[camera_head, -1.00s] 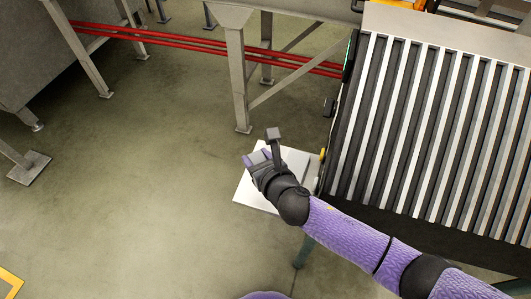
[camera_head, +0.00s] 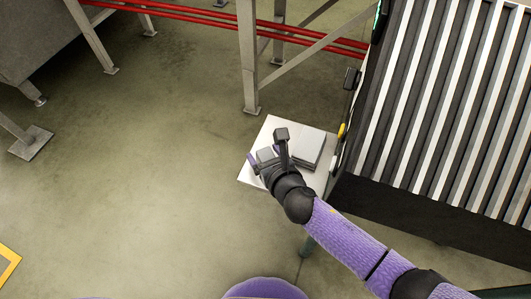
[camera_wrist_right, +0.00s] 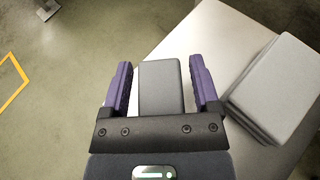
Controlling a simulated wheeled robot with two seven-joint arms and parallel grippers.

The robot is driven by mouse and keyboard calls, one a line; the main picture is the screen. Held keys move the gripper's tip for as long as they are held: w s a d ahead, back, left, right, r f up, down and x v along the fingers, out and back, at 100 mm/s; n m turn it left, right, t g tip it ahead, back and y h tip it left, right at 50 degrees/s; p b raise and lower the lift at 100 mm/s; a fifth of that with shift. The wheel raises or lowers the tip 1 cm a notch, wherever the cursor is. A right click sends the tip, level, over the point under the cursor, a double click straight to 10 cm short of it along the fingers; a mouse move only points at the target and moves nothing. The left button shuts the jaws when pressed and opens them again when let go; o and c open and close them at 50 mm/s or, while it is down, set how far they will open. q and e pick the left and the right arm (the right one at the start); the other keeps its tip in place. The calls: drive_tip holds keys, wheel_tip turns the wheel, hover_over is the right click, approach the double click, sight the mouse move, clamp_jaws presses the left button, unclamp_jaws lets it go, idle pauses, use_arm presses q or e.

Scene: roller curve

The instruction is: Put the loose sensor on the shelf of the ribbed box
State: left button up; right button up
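A small grey block (camera_head: 265,154), which looks like the loose sensor, is at the left part of a white plate-like surface (camera_head: 270,126). My right gripper (camera_head: 262,157) is around it. In the right wrist view the block (camera_wrist_right: 160,88) lies between the two purple fingers of the gripper (camera_wrist_right: 161,76), with a narrow gap on each side, so the gripper is open. A light grey box with layered, rib-like sides (camera_head: 311,146) stands on the same surface to the right; it also shows in the wrist view (camera_wrist_right: 283,82). I cannot make out its shelf. My left gripper is not in view.
A roller conveyor (camera_head: 440,110) rises close on the right, with small dark and yellow fittings (camera_head: 342,130) on its edge. A metal leg (camera_head: 249,60) and red rails (camera_head: 190,20) stand behind. The floor (camera_head: 130,170) to the left is clear.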

drive_tip(key=shift+o, duration=0.3)
drive_tip(key=shift+r, duration=0.2)
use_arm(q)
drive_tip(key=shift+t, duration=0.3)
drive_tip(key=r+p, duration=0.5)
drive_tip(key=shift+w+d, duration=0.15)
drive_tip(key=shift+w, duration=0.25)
use_arm(e)
drive_tip(key=v, duration=1.2)
drive_tip(key=shift+f, duration=0.15)
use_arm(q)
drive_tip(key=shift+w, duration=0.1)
use_arm(e)
drive_tip(key=shift+d, duration=0.1)
